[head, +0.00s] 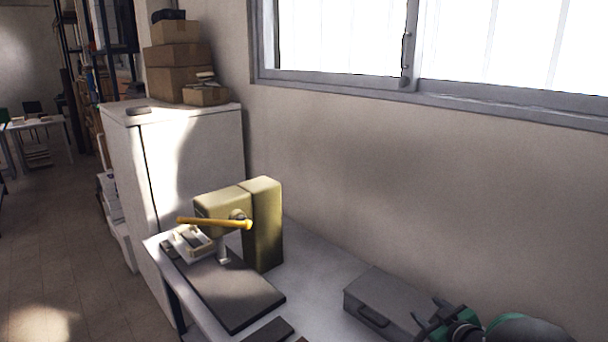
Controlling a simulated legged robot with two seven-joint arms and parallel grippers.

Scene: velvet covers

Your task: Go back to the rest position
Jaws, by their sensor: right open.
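My right gripper (436,318) shows at the lower right, at the end of my green and grey arm. Its dark fingers are apart and I see nothing between them. It appears in front of the right end of a grey case (382,300) with a handle; I cannot tell whether they touch. My left gripper is not in view.
A white table (312,258) stands along the wall below a window. On it are a yellow-beige machine (262,225) with a yellow lever and a dark flat plate (232,294). A white cabinet (195,165) bearing cardboard boxes (180,82) stands behind. Open floor lies left.

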